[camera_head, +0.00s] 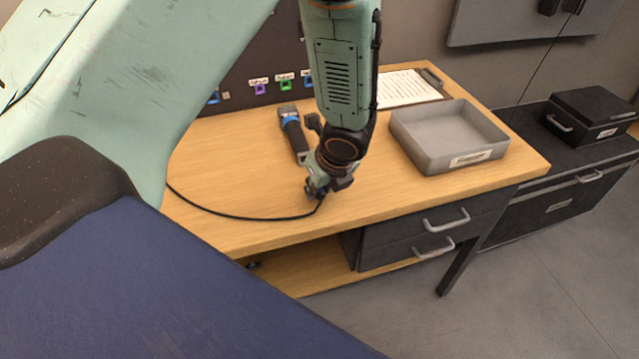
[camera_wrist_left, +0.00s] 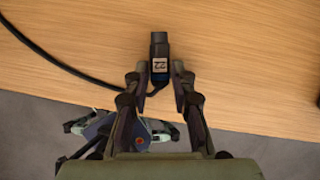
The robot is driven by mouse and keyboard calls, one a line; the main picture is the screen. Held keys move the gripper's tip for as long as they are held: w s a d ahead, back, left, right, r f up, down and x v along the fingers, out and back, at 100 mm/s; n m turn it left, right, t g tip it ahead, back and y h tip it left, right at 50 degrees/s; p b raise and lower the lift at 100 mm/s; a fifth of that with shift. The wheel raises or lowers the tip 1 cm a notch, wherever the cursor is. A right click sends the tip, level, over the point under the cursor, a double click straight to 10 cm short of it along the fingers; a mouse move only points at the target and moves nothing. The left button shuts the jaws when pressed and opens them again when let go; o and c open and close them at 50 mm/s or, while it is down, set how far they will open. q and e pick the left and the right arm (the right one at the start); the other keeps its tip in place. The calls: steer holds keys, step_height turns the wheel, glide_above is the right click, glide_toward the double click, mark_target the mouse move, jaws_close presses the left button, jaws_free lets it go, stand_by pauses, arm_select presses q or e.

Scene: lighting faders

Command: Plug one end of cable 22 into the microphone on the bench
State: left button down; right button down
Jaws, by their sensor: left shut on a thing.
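Cable 22 (camera_head: 240,215) is black and runs in a curve over the bench top from the left to my left gripper (camera_head: 317,189). The microphone (camera_head: 291,130), dark with a blue band, lies on the bench (camera_head: 240,150) just behind and left of my left gripper. Its near end is close to the gripper. The plug is mostly hidden in the head view. My right gripper is not in view.
A grey tray (camera_head: 448,134) stands right of my left gripper. A paper sheet (camera_head: 405,88) lies at the back. Small coloured holders (camera_head: 284,83) line the back panel. The bench's front edge is close to the gripper, with drawers (camera_head: 430,230) below.

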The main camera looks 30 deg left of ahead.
arm_select(q)
steer(key=shift+a+f+m, duration=0.3)
steer(key=shift+a+m, duration=0.05)
steer(key=shift+m, duration=0.15)
steer(key=shift+w+m+t, duration=0.1)
steer(key=shift+m+t, duration=0.2)
steer(key=shift+d+r+m, duration=0.15)
steer(key=shift+d+m, duration=0.15)
steer(key=shift+d, duration=0.25)
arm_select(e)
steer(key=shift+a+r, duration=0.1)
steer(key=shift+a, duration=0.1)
